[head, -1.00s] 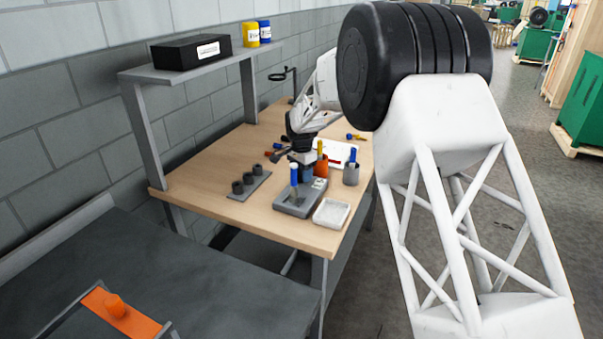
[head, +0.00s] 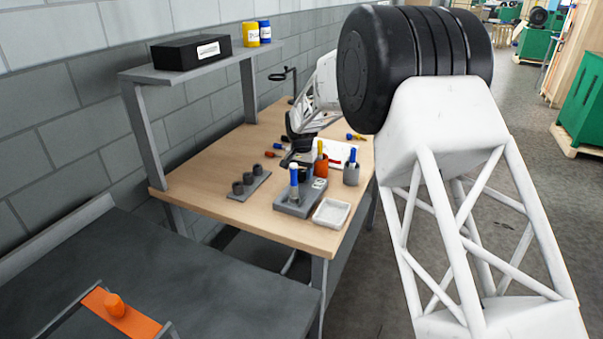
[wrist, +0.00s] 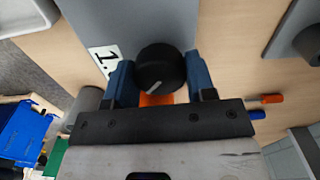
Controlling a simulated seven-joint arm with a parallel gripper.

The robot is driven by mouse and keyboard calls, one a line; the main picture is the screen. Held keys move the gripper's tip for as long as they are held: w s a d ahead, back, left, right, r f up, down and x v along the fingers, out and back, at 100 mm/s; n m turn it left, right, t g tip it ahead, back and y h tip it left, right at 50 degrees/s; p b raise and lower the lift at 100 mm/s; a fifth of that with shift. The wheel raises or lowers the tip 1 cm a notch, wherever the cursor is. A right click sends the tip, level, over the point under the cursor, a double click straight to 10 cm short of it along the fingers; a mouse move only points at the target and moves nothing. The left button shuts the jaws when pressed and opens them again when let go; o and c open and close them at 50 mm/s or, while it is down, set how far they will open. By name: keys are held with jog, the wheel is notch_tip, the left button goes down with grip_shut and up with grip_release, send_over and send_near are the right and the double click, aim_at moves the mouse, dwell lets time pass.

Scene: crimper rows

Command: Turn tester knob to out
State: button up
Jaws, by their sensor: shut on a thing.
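A white line on the knob points to the lower left of the wrist picture. An orange patch (wrist: 156,99) shows just below the knob. The out mark cannot be made out.
A white tray (head: 331,213) lies right of the tester. An orange cup (head: 321,168) and a grey cup (head: 351,173) with handled tools stand behind. A rack of dark cups (head: 249,187) is to the left, with bare bench around it. A shelf (head: 190,70) stands over the bench's left side.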

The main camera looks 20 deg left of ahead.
aim_at(301, 172)
jog(key=o, duration=0.9)
jog(key=shift+r, duration=3.95)
